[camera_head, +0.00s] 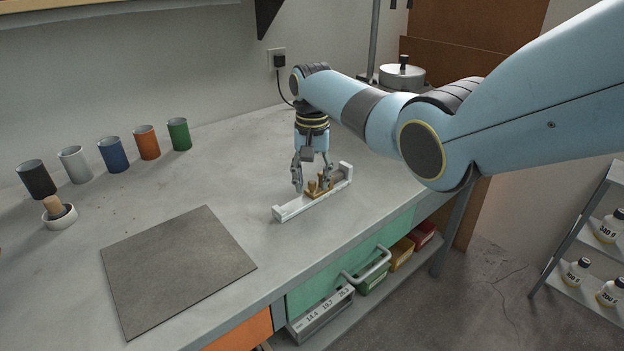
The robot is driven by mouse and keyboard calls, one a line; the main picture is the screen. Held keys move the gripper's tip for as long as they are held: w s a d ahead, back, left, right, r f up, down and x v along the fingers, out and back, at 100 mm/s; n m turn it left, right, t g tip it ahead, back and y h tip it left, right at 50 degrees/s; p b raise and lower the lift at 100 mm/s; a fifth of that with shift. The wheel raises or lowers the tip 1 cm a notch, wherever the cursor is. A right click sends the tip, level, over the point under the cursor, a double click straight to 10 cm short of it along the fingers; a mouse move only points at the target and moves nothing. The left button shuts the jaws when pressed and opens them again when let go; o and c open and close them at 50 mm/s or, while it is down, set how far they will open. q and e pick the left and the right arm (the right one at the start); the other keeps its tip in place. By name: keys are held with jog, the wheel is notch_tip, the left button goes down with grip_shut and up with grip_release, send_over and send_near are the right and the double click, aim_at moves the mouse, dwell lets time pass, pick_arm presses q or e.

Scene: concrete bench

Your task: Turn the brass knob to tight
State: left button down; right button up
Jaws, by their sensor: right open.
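The brass knob (312,187) sits on a white bracket-like fixture (293,208) with raised ends, near the bench's front edge. A second brass post stands close to it, partly hidden by my gripper. My right gripper (312,186) points down over the brass parts with its fingers spread apart. One finger is left of the brass and the other is at its right side; I cannot tell whether either touches. The knob's marking for tight is too small to make out. My left gripper is not in view.
A dark square mat (175,268) lies left on the concrete bench (235,160). Several coloured cups (113,155) line the back left, with a white mortar (60,217) before them. A green drawer (330,270) with a handle is below. A round metal pot (402,77) stands behind my arm.

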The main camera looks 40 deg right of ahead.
jog(key=shift+c, duration=1.3)
grip_shut()
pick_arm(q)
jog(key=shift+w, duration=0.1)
